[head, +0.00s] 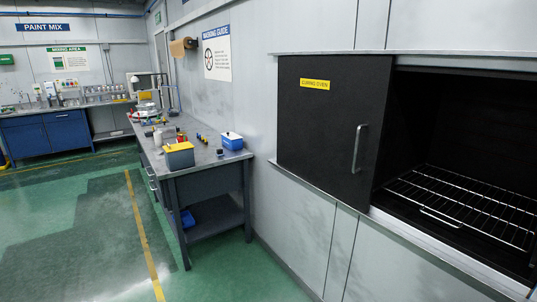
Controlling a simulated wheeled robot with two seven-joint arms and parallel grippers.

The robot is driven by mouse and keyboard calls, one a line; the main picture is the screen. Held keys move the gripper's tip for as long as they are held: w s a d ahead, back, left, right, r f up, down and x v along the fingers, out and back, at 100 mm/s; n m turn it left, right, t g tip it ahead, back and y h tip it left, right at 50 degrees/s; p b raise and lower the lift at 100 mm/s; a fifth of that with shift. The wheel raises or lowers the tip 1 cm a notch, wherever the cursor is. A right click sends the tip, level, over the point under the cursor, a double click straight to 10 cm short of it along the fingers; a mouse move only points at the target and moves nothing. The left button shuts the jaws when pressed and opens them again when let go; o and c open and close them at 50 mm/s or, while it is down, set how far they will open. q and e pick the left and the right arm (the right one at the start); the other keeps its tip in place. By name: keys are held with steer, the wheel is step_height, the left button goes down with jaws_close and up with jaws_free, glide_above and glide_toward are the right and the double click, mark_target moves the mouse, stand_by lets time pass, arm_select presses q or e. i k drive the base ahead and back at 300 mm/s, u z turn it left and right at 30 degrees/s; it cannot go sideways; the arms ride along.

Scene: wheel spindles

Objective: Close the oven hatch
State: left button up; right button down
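The oven hatch (325,125) is a black sliding panel with a yellow "CURING OVEN" label (314,84) and a vertical metal handle (357,148) near its right edge. It stands at the left part of the oven front. The oven opening (450,130) to its right is uncovered and shows a dark interior with a wire rack (470,205). Neither of my grippers shows in the head view.
A metal rail (450,255) runs below the hatch and opening. A grey workbench (210,160) with a blue box (232,141) and a yellow-grey bin (179,155) stands left of the oven. Blue cabinets (45,135) stand at the far left. Green floor (90,230) is clear.

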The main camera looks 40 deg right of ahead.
mark_target(331, 110)
steer(key=z, duration=0.05)
steer(key=i, duration=1.45)
steer(key=z, duration=0.35)
